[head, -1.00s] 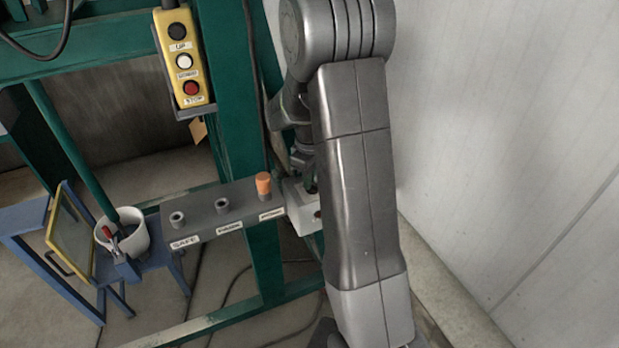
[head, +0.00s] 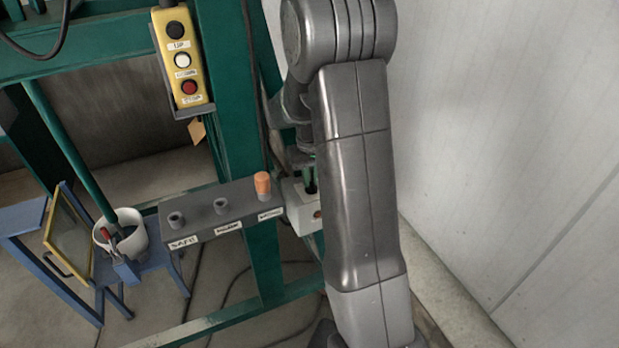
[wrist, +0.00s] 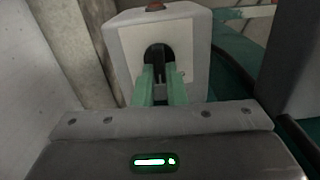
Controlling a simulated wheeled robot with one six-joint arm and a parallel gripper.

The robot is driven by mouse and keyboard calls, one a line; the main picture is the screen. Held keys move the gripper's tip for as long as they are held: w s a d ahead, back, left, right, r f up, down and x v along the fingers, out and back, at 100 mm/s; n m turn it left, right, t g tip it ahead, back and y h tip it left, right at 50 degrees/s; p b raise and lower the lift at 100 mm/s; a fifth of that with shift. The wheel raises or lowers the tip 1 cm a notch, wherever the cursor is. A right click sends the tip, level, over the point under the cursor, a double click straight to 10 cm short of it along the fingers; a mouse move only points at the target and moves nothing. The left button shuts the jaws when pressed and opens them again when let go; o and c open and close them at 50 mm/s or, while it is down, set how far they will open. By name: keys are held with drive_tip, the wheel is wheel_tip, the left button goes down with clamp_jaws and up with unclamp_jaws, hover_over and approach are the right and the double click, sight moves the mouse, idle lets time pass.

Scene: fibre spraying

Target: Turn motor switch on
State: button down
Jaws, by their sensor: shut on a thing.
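The motor switch is a pale grey box (wrist: 197,48) with a black switch (wrist: 156,53) in its front plate. In the wrist view, my gripper (wrist: 161,80) has its two green fingers close together on the black switch, directly in front of the box. A red-orange button (wrist: 156,5) sits on the box's other face. In the head view the box (head: 298,208) is on the green frame, right of the grey holder bar. My arm hides part of the box and most of my gripper there. The switch's exact position is hard to tell.
A grey holder bar (head: 199,228) with an orange-capped piece (head: 263,184) stands just left of the box. A yellow pendant (head: 181,58) with several buttons hangs above. A white bucket (head: 137,240) stands at left. A pale wall (head: 510,130) bounds the right.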

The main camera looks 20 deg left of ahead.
drive_tip(key=m, duration=0.6)
drive_tip(key=shift+w+d, duration=0.2)
drive_tip(key=shift+r+m, duration=0.1)
drive_tip(key=shift+m, duration=0.2)
drive_tip(key=c, duration=1.5)
unclamp_jaws()
wheel_tip(320, 180, up, 14)
drive_tip(key=shift+f, duration=0.1)
drive_tip(key=shift+f, duration=0.15)
wheel_tip(320, 180, down, 14)
drive_tip(key=shift+r, duration=0.15)
